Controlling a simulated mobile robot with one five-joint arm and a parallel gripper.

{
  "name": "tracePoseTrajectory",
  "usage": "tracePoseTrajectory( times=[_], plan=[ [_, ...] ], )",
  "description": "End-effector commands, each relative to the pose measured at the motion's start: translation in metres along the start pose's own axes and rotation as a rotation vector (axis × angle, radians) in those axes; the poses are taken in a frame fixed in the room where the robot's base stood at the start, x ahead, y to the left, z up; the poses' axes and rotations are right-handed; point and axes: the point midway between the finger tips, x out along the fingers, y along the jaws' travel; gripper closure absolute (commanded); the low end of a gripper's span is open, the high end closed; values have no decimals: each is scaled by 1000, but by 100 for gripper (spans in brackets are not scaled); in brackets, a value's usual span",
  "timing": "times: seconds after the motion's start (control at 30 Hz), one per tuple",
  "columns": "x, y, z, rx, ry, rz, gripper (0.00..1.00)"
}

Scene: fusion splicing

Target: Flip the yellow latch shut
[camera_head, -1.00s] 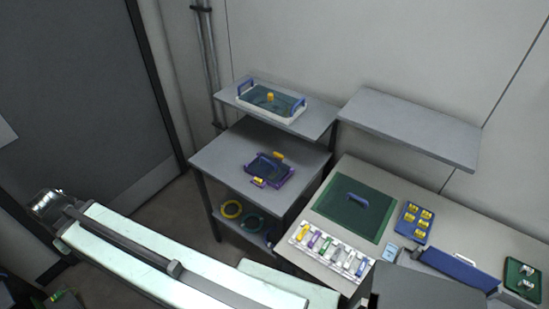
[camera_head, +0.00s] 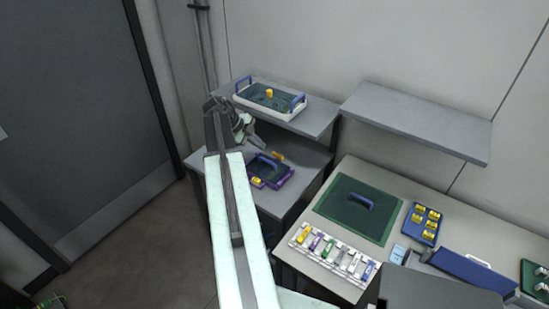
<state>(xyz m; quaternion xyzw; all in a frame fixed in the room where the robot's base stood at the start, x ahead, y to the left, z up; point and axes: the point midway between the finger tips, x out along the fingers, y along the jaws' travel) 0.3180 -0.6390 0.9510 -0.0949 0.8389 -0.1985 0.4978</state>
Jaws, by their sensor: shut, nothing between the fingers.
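A dark tray or case with purple edges (camera_head: 284,180) and a blue handle lies on the lower grey table. A yellow piece (camera_head: 278,155) sits at its back edge and another small yellow piece (camera_head: 257,182) at its front left corner. Which of them is the latch, and whether it stands open, I cannot tell at this size. My gripper (camera_head: 257,141) is above the table's back left part, left of and behind the case, apart from the yellow pieces. It is shut and empty. My arm hides the left part of the table.
A white tray with blue handles (camera_head: 298,115) and a yellow knob (camera_head: 269,93) stands on the shelf above. An empty grey shelf (camera_head: 420,120) is on the right wall. The right bench holds a green mat (camera_head: 340,209), a strip of coloured pieces (camera_head: 335,252) and a blue tray (camera_head: 410,228).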

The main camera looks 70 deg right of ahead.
Motion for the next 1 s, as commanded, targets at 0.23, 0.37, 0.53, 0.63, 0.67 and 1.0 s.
tracePoseTrajectory(
  times=[0.23,0.37,0.53,0.63,0.67,1.0],
  plan=[
    [10,2,1,-1,-1,1,100],
    [28,3,2,-1,0,2,100],
    [63,4,4,0,-1,2,100],
    [83,4,4,-2,0,2,100],
    [88,4,4,-1,0,2,100],
    [100,0,0,-3,-1,1,100]
  ],
)
